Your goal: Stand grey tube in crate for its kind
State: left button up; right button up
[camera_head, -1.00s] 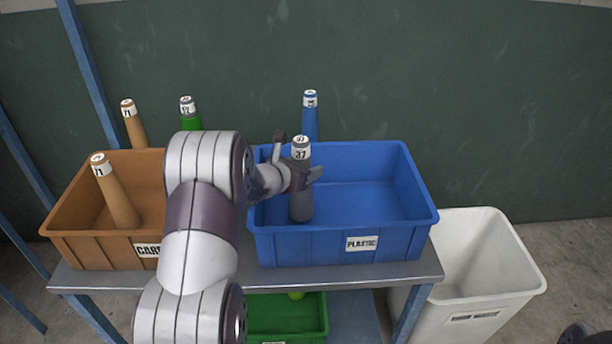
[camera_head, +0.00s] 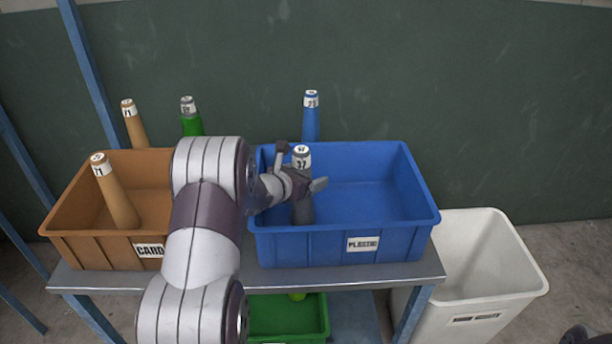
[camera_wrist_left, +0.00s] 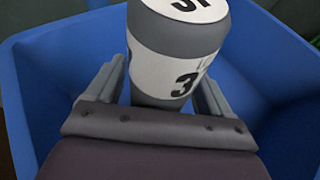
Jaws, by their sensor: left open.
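The grey tube (camera_head: 303,211), with a white "37" label near its top, stands upright inside the left part of the blue crate (camera_head: 318,246) labelled PLASTIC. Its foot is close to or behind the crate's front rim, so I cannot tell clearly what it rests on. My left gripper (camera_head: 300,166) is open, with its fingers on either side of the tube's upper part. In the left wrist view, the tube (camera_wrist_left: 178,48) stands between the two spread fingers of the gripper (camera_wrist_left: 163,74).
An orange-brown crate (camera_head: 98,251) labelled CARD, holding a brown tube (camera_head: 118,201), is left of the blue one. Brown (camera_head: 135,126), green (camera_head: 191,121) and blue (camera_head: 311,121) tubes stand behind. A green crate (camera_head: 287,330) sits below; a white bin (camera_head: 485,270) stands right.

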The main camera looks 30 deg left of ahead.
pick_arm(q)
jog(key=v, duration=1.2)
jog(key=shift+r, duration=0.1)
